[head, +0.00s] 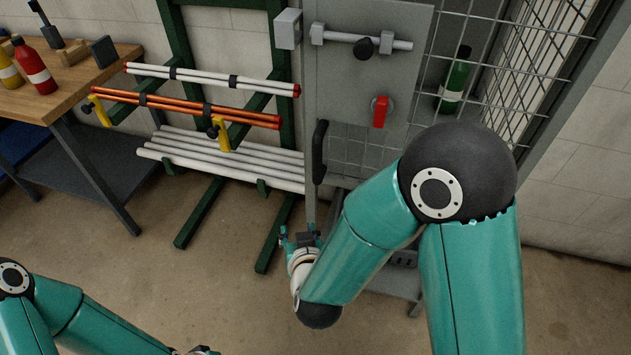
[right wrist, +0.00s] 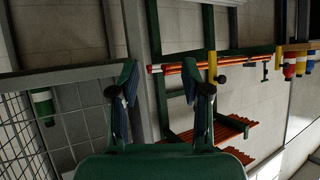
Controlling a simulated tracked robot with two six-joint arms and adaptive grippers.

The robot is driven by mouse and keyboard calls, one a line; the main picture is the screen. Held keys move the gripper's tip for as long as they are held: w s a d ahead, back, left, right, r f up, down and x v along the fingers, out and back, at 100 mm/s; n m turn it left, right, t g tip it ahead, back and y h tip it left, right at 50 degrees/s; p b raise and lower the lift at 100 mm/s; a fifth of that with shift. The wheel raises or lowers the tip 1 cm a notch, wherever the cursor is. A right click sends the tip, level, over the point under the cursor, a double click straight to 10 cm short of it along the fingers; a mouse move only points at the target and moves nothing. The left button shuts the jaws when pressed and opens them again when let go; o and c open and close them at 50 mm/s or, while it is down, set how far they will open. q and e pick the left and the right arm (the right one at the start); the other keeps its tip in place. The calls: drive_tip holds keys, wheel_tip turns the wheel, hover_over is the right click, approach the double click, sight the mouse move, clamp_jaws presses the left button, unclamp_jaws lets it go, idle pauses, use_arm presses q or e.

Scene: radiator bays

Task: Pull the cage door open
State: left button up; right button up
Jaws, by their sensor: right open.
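The cage door (head: 345,90) is a grey panel over wire mesh, at the upper middle of the head view. A sliding bolt (head: 385,43) with a black knob crosses its top; its left end looks clear of the grey box beside it. A red latch handle (head: 380,112) sits lower. A black pull handle (head: 319,152) is upright at the door's left edge. My right gripper (head: 300,236) shows below the pull handle; in the right wrist view its fingers (right wrist: 167,95) are apart with nothing gripped. My left gripper (head: 203,351) is barely visible at the bottom edge.
A wooden bench (head: 90,62) with bottles is at far left. A green bottle (head: 455,80) shows behind the cage mesh. The floor (head: 130,262) before the rack is clear.

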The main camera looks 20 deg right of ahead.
wheel_tip(320, 180, up, 6)
drive_tip(key=s+m+t+h+b, duration=0.1)
drive_tip(key=s+t+h+b, duration=0.1)
drive_tip(key=t+h+b, duration=0.15)
drive_tip(key=m+t+h+b, duration=0.1)
drive_tip(key=h+b, duration=0.1)
approach(316, 162)
use_arm(q)
wheel_tip(316, 162, down, 7)
drive_tip(key=p, duration=0.1)
drive_tip(key=shift+r, duration=0.2)
use_arm(e)
drive_tip(key=x, duration=1.1)
drive_tip(key=shift+w+d, duration=0.1)
drive_tip(key=c, duration=0.9)
